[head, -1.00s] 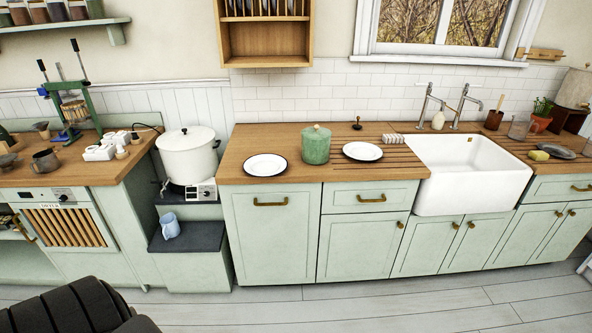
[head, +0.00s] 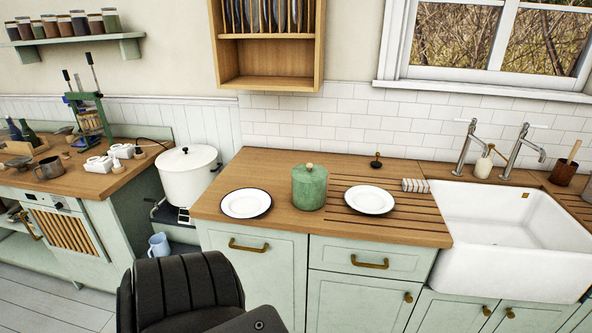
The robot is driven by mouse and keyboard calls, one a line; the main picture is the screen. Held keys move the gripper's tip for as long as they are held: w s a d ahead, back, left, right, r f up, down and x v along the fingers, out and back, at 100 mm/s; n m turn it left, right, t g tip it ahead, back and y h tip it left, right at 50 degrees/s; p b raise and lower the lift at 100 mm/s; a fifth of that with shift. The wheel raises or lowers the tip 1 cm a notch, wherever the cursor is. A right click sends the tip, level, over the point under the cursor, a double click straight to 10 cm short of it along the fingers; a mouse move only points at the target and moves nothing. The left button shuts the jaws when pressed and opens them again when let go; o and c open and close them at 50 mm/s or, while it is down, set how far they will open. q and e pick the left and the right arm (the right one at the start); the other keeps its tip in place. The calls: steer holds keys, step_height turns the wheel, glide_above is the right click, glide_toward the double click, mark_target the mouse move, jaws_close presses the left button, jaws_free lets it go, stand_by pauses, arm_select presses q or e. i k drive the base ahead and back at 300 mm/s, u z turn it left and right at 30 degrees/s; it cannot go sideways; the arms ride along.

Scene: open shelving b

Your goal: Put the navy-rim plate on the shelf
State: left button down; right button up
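The navy-rim plate (head: 246,203), white with a dark rim, lies flat on the wooden counter, left of a green lidded canister (head: 309,187). A second white plate (head: 369,199) lies right of the canister; its rim looks paler. A wooden wall shelf (head: 270,84) hangs above the counter. Its upper part holds several upright plates (head: 265,14) between slats, cut off by the top edge; its lower compartment is open and empty. Neither of my grippers is in view.
A white pot (head: 189,175) stands left of the counter (head: 290,233). A sink (head: 510,230) with two taps is at the right. A small spice shelf (head: 78,44) with several jars is at upper left.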

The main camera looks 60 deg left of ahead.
mark_target(245, 202)
steer(key=u, duration=0.3)
steer(key=i, duration=0.8)
steer(key=u, duration=1.3)
steer(key=i, duration=0.7)
steer(key=u, duration=0.75)
